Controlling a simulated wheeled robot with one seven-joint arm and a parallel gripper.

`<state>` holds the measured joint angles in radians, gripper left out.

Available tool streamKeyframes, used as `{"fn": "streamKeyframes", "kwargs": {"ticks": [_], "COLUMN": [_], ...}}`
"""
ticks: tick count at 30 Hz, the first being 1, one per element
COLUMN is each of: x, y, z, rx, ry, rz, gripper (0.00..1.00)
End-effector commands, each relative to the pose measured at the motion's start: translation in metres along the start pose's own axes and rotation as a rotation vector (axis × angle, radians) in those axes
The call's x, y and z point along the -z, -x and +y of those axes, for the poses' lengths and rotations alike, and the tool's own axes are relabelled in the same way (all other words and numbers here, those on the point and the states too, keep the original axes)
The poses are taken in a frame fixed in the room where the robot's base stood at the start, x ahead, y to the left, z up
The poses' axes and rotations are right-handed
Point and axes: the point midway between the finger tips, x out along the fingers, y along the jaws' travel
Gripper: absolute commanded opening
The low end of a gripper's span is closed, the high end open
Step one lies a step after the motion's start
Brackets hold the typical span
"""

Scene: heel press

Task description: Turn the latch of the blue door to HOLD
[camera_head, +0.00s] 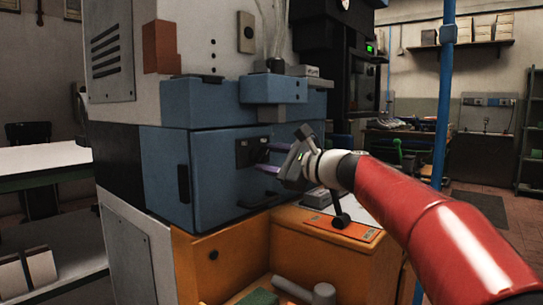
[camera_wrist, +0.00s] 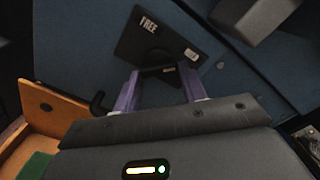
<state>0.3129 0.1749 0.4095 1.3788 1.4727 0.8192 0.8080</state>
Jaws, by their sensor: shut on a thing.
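The blue door (camera_head: 165,175) is on the front of the machine and looks closed. It carries a black latch plate (camera_head: 242,153), which also shows in the wrist view (camera_wrist: 135,45) with the word FREE in white. A second, smaller label on the plate is too small to read. My gripper (camera_head: 267,158) reaches the plate from the right. In the wrist view its two purple fingers (camera_wrist: 160,72) are shut on the dark latch (camera_wrist: 155,72), one on each side of it. The latch is mostly hidden between the fingers, and I cannot tell which mark it points to.
An orange cabinet (camera_head: 225,260) stands below the door, with an orange plate and a black-knobbed lever (camera_head: 341,218) on top. A blue pole (camera_head: 445,90) stands behind my arm at the right. A dark hook-shaped part (camera_wrist: 97,102) is left of the fingers. Floor is open at right.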

Motion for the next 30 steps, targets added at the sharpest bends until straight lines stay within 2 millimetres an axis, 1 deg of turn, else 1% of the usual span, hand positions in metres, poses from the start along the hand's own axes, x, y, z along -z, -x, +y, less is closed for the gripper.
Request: {"fn": "streamKeyframes", "kwargs": {"ticks": [6,17,18,23,30], "x": [0.0012,0.0016,0.0017,0.0013,0.0007], "y": [0.0001,0.0,0.0,0.0,0.0001], "z": [0.0006,0.0009,0.0009,0.0008,0.0006], "rx": [-0.001,-0.001,-0.001,-0.001,-0.001], "ry": [-0.033,-0.037,-0.037,-0.036,-0.035], "rz": [0.002,0.002,0.002,0.001,0.0], "gripper": [0.19,0.19,0.43,0.64,0.64]}}
